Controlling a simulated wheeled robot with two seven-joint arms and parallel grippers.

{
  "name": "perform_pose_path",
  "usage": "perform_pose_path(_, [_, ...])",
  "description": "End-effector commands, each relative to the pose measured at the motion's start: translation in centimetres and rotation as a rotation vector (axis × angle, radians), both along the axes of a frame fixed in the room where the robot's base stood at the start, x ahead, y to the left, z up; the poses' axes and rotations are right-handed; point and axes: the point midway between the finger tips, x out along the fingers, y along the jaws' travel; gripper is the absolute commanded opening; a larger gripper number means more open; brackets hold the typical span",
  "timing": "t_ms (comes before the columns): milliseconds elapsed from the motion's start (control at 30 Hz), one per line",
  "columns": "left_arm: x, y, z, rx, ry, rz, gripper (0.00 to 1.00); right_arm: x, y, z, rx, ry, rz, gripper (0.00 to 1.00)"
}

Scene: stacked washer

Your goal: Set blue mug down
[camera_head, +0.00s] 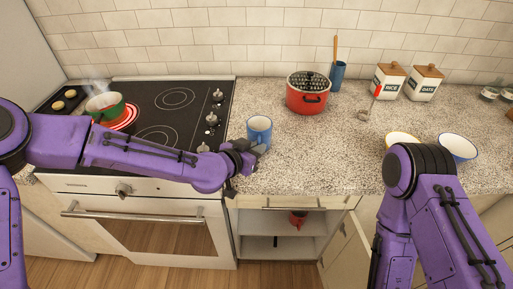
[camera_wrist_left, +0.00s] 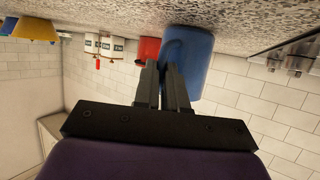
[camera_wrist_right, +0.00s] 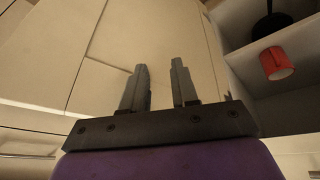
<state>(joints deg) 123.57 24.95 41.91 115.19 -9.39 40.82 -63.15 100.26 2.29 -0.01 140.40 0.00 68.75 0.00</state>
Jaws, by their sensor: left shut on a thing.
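The blue mug (camera_head: 259,129) is upright at the front of the speckled counter, just right of the stove. My left gripper (camera_head: 246,148) is shut on it from the front left side. In the left wrist view, which is upside down, the two fingers close on the near side of the blue mug (camera_wrist_left: 190,55), by its handle. The mug's base appears at or very close to the counter; I cannot tell if it touches. My right gripper (camera_wrist_right: 160,85) is open and empty, in front of cabinet doors in the right wrist view. It is hidden in the head view.
A red pot (camera_head: 307,97) stands behind on the counter (camera_head: 310,160). A white bowl with a blue rim (camera_head: 457,147) and a yellow bowl (camera_head: 401,139) stand right. A green pot (camera_head: 104,106) steams on the stove (camera_head: 160,110). Below, an open cabinet holds a red mug (camera_head: 298,219).

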Motion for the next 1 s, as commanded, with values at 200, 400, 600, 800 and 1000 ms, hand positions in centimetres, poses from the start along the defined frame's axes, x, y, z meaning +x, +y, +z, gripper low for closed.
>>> perform_pose_path(200, [0.0, 0.0, 0.0, -0.001, -0.003, 0.0, 0.0, 0.0, 0.0, 0.0, 0.0, 0.0, 0.0, 0.29])
perform_pose_path(400, [0.0, 0.0, -0.4, -0.001, -0.001, -0.001, 0.21, 0.0, 0.0, -0.3, 0.0, 0.0, 0.0, 0.29])
perform_pose_path(600, [0.0, 0.0, -0.4, -0.001, -0.001, 0.0, 0.36, 0.0, 0.0, -0.3, 0.0, 0.0, 0.0, 0.29])
perform_pose_path(800, [-0.1, 0.0, 0.3, -0.002, -0.001, 0.0, 0.36, 0.0, 0.0, 0.3, 0.0, 0.0, 0.0, 0.29])
perform_pose_path(1000, [-3.3, 2.3, 1.6, -0.001, -0.005, 0.001, 0.36, 0.0, 0.0, -0.8, 0.0, 0.0, 0.0, 0.29])
